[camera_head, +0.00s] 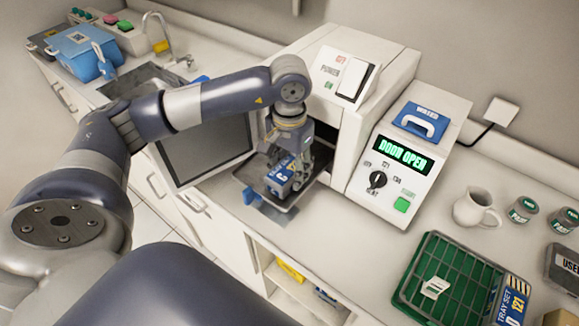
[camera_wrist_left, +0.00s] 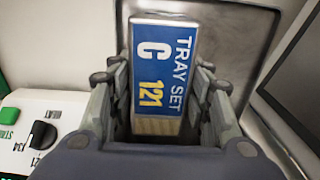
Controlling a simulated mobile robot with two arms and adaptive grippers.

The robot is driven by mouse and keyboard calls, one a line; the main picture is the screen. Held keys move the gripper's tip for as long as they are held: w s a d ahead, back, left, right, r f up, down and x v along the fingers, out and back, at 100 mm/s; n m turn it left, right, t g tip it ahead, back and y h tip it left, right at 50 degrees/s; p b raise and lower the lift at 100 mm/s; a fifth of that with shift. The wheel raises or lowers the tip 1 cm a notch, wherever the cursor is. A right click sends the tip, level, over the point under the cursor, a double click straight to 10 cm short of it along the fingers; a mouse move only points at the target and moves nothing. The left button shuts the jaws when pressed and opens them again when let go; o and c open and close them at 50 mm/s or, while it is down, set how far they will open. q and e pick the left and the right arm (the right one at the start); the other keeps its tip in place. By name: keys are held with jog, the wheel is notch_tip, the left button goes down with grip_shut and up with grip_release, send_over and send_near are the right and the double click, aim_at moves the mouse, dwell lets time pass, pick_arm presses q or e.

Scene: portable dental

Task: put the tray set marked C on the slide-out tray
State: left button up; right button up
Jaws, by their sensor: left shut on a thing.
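The tray set marked C (camera_head: 281,175) is a box with a blue label. In the left wrist view its label on the tray set (camera_wrist_left: 162,70) reads "TRAY SET C 121". My left gripper (camera_head: 287,165) is shut on it, with fingers on both sides in the wrist view (camera_wrist_left: 160,95). The slide-out tray (camera_head: 290,206) is a grey metal tray with a blue handle, out in front of the autoclave (camera_head: 343,95). The tray set is over this tray; I cannot tell whether it touches it. My right gripper does not show.
The autoclave door (camera_head: 207,150) stands open left of the tray. The control panel (camera_head: 402,155) reads "DOOR OPEN". A green rack (camera_head: 425,247) with another tray set (camera_head: 512,302), a white jug (camera_head: 477,209) and small jars are at right. A sink (camera_head: 135,82) is at back left.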

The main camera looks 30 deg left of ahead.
pick_arm(q)
jog(key=shift+a+f, duration=0.15)
jog(key=shift+f, duration=0.2)
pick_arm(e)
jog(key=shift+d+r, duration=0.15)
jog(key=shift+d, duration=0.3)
